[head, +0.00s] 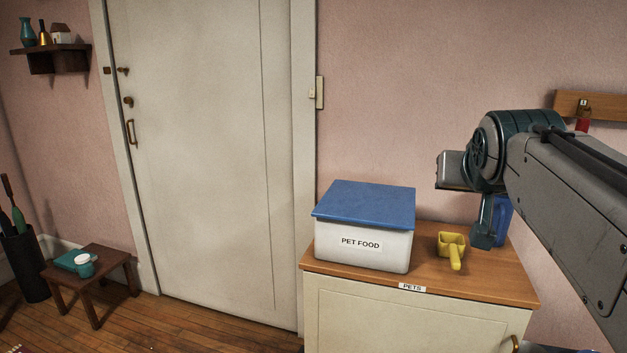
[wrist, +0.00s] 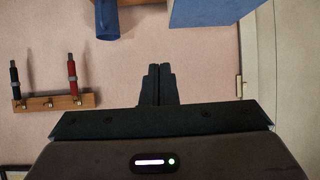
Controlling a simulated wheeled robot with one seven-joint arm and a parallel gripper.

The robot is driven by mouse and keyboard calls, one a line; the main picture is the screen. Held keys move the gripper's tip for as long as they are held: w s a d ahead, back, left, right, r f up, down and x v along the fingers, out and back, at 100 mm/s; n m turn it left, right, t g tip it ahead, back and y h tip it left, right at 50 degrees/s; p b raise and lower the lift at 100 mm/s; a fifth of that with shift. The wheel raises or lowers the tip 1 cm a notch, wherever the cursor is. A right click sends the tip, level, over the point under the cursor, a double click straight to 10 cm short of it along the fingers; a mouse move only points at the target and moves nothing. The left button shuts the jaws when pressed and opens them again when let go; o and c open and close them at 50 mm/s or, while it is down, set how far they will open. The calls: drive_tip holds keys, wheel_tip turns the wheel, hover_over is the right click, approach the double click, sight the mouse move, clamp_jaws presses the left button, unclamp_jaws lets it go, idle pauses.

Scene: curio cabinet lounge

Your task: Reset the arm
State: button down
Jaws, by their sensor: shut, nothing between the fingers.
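My arm reaches in from the right in the head view. My gripper (head: 483,240) points down over the right part of the cabinet top (head: 430,283), just right of a yellow scoop (head: 452,246). In the wrist view my gripper (wrist: 158,70) shows its two fingers together with nothing between them. I cannot tell from the head view how far the fingertips are above the wood.
A white pet food bin (head: 363,247) with a blue lid stands left of the scoop. A blue object (head: 503,220) is partly hidden behind my gripper. A hook rail (head: 570,104) is on the wall. A closed door (head: 200,150) and small table (head: 95,262) are left.

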drive_tip(key=s+a+f+n+g+y+p, duration=0.1)
drive_tip(key=s+a+f+g+p, duration=0.3)
drive_tip(key=s+p, duration=0.4)
drive_tip(key=s+a+f+n+g+y+p, duration=0.1)
drive_tip(key=s+a+f+g+p, duration=0.3)
drive_tip(key=s+p, duration=0.4)
wheel_tip(320, 180, down, 2)
drive_tip(key=shift+s+a+n+g+y+p, duration=0.35)
drive_tip(key=shift+a+p, duration=0.25)
drive_tip(key=shift+p, duration=0.4)
